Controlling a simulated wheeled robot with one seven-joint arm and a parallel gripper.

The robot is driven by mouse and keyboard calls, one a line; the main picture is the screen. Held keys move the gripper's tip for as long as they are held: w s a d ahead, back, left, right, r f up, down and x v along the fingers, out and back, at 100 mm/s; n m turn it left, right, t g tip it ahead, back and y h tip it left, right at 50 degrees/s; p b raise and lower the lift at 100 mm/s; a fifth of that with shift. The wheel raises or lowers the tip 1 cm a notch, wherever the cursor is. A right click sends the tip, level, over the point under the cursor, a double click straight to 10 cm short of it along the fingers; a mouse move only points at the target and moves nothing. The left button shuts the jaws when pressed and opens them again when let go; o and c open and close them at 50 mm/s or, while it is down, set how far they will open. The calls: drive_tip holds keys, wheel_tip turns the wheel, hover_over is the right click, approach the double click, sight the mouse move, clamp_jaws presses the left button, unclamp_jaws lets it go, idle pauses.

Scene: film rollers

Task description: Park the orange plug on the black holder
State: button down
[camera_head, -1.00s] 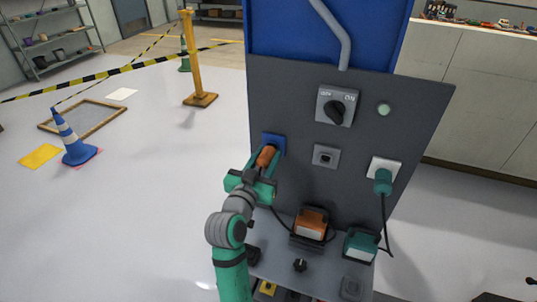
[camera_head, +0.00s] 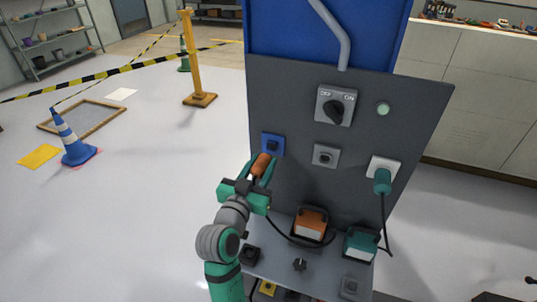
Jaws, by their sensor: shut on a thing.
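The orange plug (camera_head: 260,164) is between the fingers of my gripper (camera_head: 259,174), which is shut on it. The plug is out in front of the grey panel, just below and left of the blue socket (camera_head: 272,144), which shows a dark, empty opening. A black cable runs from below my gripper to the orange box (camera_head: 311,223) on the shelf. A black square holder (camera_head: 250,255) sits at the shelf's left side, below my gripper and beside my arm. My fingers hide part of the plug.
A teal plug (camera_head: 382,180) sits in the white socket, its cable hanging to the teal box (camera_head: 361,245). A grey socket (camera_head: 325,156) is empty. A black knob-like piece (camera_head: 300,264), a grey holder (camera_head: 350,287) and a yellow holder (camera_head: 268,288) are near the shelf's front.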

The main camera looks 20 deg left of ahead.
drive_tip(key=shift+s, duration=0.4)
drive_tip(key=shift+s+a, duration=0.1)
